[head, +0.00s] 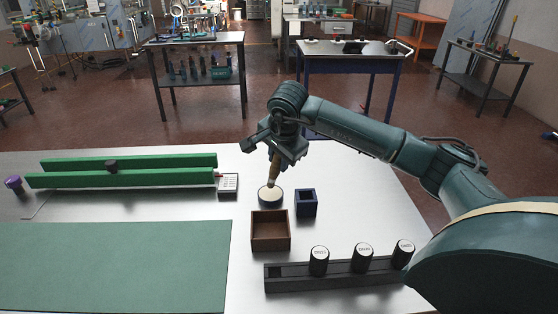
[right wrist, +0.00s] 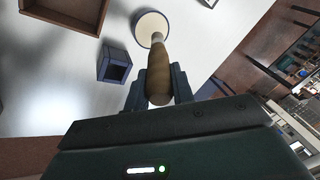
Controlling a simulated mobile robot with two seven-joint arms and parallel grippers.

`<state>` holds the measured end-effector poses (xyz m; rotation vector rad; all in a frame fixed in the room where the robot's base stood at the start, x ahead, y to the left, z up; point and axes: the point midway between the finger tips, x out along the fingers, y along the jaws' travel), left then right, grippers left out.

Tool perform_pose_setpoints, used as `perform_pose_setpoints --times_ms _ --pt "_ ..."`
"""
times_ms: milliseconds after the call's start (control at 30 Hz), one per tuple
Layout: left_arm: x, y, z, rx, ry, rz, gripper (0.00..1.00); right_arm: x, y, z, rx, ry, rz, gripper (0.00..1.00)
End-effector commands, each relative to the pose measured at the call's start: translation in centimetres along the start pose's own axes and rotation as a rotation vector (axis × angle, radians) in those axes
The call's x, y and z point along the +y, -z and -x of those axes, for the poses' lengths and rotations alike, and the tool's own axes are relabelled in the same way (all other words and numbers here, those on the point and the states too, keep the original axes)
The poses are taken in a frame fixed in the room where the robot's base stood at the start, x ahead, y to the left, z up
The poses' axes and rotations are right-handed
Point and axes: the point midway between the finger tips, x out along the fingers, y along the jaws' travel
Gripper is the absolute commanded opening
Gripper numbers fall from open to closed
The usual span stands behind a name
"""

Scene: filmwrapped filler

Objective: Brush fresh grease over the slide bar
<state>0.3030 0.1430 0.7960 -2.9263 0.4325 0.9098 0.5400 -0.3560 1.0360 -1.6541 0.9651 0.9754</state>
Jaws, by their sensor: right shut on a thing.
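My right gripper (head: 277,158) is shut on the wooden handle of a brush (head: 273,176), which points down. The brush also shows in the right wrist view (right wrist: 159,75). Its tip is at a round tub (head: 270,203) of cream-coloured grease; I cannot tell whether it touches the grease. The tub shows at the top of the right wrist view (right wrist: 138,36). At the left of the head view, two long green rails (head: 120,179) lie parallel with a dark knob (head: 112,166) between them; the slide bar seems to be here, mostly hidden by the front rail. My left gripper is out of view.
A small blue box (head: 306,209) and an open brown box (head: 270,245) stand close to the tub. A black rack (head: 337,278) with several dark canisters is at the front. A green mat (head: 110,268), a keypad-like box (head: 228,184) and a purple knob (head: 14,183) are further left.

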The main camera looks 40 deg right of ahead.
Motion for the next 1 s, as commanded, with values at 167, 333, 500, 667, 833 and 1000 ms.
perform_pose_setpoints --times_ms 167,333,500,667,833,1000 --pt "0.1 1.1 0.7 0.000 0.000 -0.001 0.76 -0.7 0.5 1.7 0.001 0.002 0.000 0.01" --pt "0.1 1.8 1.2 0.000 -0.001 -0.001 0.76 -1.1 0.8 3.0 0.001 0.003 0.000 0.01" --pt "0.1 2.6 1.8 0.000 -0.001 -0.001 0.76 -1.5 1.1 4.2 0.000 0.003 0.000 0.01" --pt "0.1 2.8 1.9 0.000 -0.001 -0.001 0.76 -1.7 1.2 4.6 0.000 0.002 0.000 0.01" --pt "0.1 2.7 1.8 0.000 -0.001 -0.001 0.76 -1.6 1.1 4.5 0.000 0.002 0.000 0.01" --pt "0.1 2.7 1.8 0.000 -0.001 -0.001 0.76 -1.6 1.1 4.5 0.000 0.002 0.000 0.01"
